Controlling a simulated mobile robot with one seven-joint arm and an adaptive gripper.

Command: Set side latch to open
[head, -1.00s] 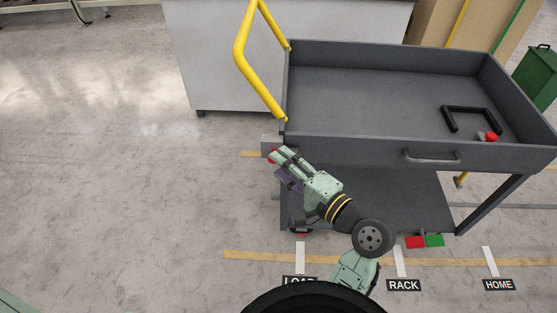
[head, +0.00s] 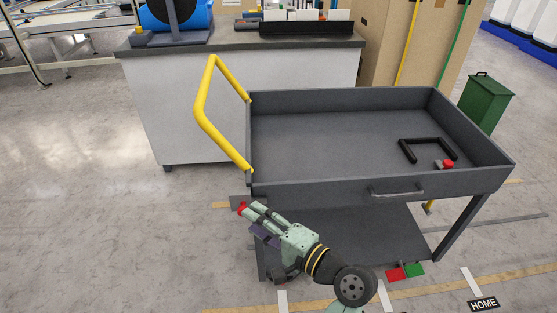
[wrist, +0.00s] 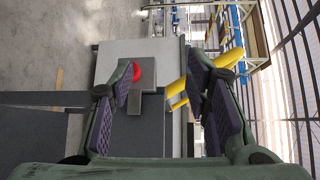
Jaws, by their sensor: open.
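The side latch shows as a red knob (head: 241,208) on a small grey plate (head: 235,201) at the cart's left front corner, below the yellow handle. In the wrist view the red knob (wrist: 137,72) stands beside a grey block (wrist: 151,78). My gripper (head: 252,213) is at that corner, fingertips close to the knob. In the wrist view my gripper (wrist: 168,78) is open, with the knob near the left finger's tip and the block between the fingers. Nothing is gripped. I cannot tell whether a finger touches the knob, which is partly hidden in the head view.
The grey cart (head: 320,188) has a yellow handle (head: 201,104) close to my gripper. On its tray are a black U-shaped bar (head: 409,151) and another red knob (head: 448,163). Red and green pads (head: 397,273) sit low at the front. The floor to the left is clear.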

